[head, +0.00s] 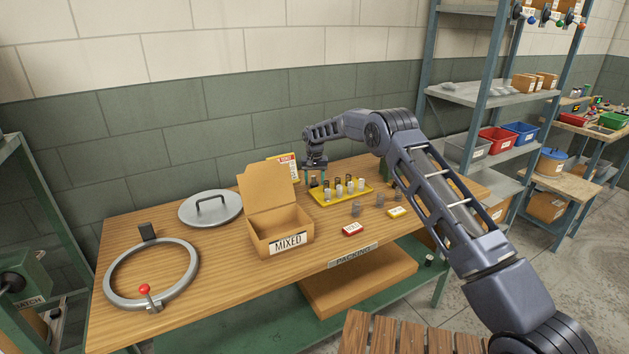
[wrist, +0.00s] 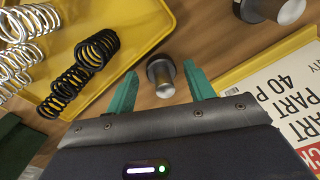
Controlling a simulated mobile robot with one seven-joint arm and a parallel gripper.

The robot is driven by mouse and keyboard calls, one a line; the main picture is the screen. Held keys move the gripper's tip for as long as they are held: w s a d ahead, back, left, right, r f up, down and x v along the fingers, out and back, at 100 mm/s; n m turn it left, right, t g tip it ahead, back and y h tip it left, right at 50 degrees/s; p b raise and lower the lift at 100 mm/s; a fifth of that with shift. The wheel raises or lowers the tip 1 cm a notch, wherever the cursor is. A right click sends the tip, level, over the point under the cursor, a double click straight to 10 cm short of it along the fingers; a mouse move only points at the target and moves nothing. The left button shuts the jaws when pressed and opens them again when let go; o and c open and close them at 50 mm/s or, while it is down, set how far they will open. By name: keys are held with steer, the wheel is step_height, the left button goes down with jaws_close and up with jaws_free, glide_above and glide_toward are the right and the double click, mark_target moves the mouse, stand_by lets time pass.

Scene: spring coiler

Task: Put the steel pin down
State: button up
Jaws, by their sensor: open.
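My gripper (wrist: 160,72) is open, its two teal fingers spread over the bench. A steel pin (wrist: 165,88) with a dark collar is between the fingers in the wrist view, with a gap visible on each side. It appears to be on the wooden bench top, beside the yellow tray. A second similar pin (wrist: 290,10) shows at the top right of the wrist view. In the head view my gripper (head: 316,172) is at the back of the bench, by the tray's left end; the pin between the fingers is too small to make out there.
The yellow tray (wrist: 150,30) holds dark and silver springs close to my left finger. In the head view an open MIXED box (head: 262,232), a round lid (head: 192,212) and a metal ring (head: 112,290) occupy the bench's left side.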

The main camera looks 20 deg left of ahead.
step_height(320, 180, up, 12)
steer(key=shift+r, duration=0.15)
stand_by(0.4)
steer(key=shift+r, duration=0.1)
steer(key=s+d+r+t, duration=0.1)
steer(key=s+d+r, duration=0.1)
steer(key=d+r, duration=1.65)
steer(key=s+d+r+m+t, duration=0.1)
steer(key=s+d+r, duration=0.35)
steer(key=d, duration=0.55)
steer(key=s+d+r+m, duration=0.1)
steer(key=s+d+r, duration=0.4)
steer(key=d, duration=0.5)
steer(key=s+d+t, duration=0.1)
steer(key=s+d, duration=1.4)
steer(key=s, duration=0.3)
steer(key=s+d+f, duration=0.4)
steer(key=s, duration=0.5)
steer(key=s+d+f+m+t, duration=0.1)
steer(key=s+d+f, duration=0.3)
steer(key=s, duration=0.6)
steer(key=shift+s+d+f+m+t, duration=0.15)
steer(key=shift+s+d+m+t, duration=0.15)
steer(key=shift+d, duration=0.2)
